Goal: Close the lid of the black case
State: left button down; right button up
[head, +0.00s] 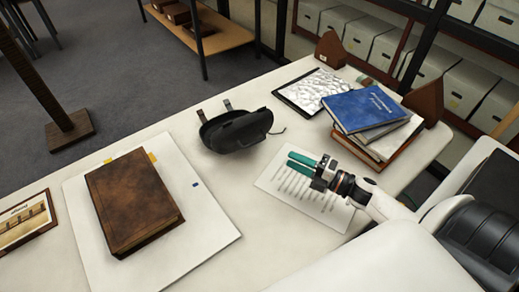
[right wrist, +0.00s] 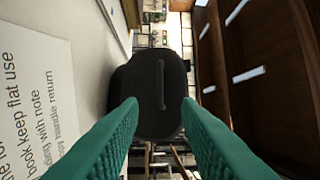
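The black case (head: 235,131) stands on the table near its far edge, left of my right gripper. Its lid looks partly raised and tilted, and two strap-like tabs stick up at its far side. How wide the lid stands open I cannot tell. My right gripper (head: 290,160) is to the right of the case and nearer to me, above a printed sheet, with its green fingers apart and nothing between them. In the right wrist view the dark rounded case (right wrist: 158,82) shows ahead, beyond the two fingertips, with a gap. My left gripper is not in view.
The printed sheet (head: 284,192) lies under the right gripper. A blue book (head: 366,109) on a stack and a silvery sheet (head: 312,92) lie to the right. A brown book (head: 130,200) rests on a white board at left. Bare table surrounds the case.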

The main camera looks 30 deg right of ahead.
jog(key=p, duration=0.3)
send_near(249, 137)
jog(key=x, duration=0.3)
jog(key=a+x, duration=0.1)
jog(key=x, duration=0.1)
jog(key=shift+a+r, duration=0.15)
jog(key=shift+r, duration=0.05)
grip_shut()
